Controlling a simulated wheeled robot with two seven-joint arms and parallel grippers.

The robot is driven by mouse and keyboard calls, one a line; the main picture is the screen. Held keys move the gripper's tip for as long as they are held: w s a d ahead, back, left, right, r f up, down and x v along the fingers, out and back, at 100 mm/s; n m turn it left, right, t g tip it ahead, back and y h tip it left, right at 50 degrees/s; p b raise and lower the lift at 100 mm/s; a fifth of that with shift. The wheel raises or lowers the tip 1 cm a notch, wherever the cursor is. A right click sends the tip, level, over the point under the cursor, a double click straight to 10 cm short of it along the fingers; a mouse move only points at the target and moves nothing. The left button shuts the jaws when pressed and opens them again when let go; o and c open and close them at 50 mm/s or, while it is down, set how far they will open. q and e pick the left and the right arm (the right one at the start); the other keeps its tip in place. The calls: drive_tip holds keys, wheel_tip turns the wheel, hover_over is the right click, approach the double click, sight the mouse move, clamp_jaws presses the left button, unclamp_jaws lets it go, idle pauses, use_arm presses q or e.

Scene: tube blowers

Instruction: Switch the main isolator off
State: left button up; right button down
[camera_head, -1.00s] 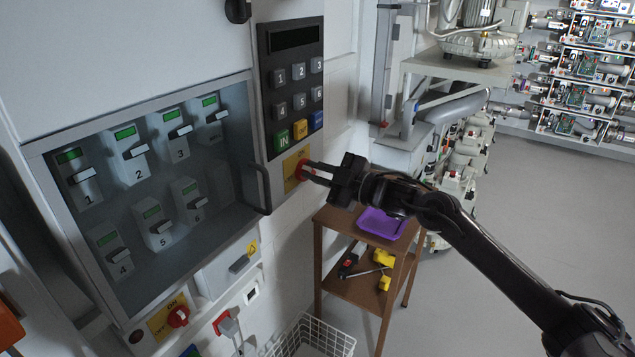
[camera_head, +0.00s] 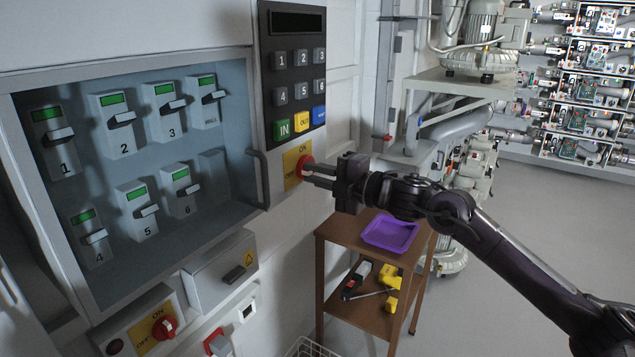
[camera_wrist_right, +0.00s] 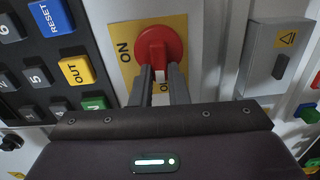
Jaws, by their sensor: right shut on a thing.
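A red rotary knob (camera_head: 304,166) sits on a yellow plate marked ON, below the keypad. The knob also shows in the right wrist view (camera_wrist_right: 158,48), with its ON mark at the left. My right gripper (camera_head: 308,175) is shut on this knob, its two fingers around the lower part in the wrist view (camera_wrist_right: 160,74). The fingers partly hide the knob and the lower lettering. A second red knob (camera_head: 165,327) on a yellow ON plate sits below the glass-fronted cabinet. I cannot read which knob is named main isolator. My left gripper is not in view.
The keypad (camera_head: 297,75) is just above the held knob. A cabinet (camera_head: 257,178) with a handle and several numbered breakers stands left. A grey box (camera_head: 222,277) is below it. A brown trolley (camera_head: 345,236) with a purple tray (camera_head: 391,233) stands below my right arm.

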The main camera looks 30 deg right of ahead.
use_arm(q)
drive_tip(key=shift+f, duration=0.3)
use_arm(e)
drive_tip(key=shift+f+n, duration=0.15)
drive_tip(key=shift+n, duration=0.15)
drive_tip(key=c, duration=1.4)
unclamp_jaws()
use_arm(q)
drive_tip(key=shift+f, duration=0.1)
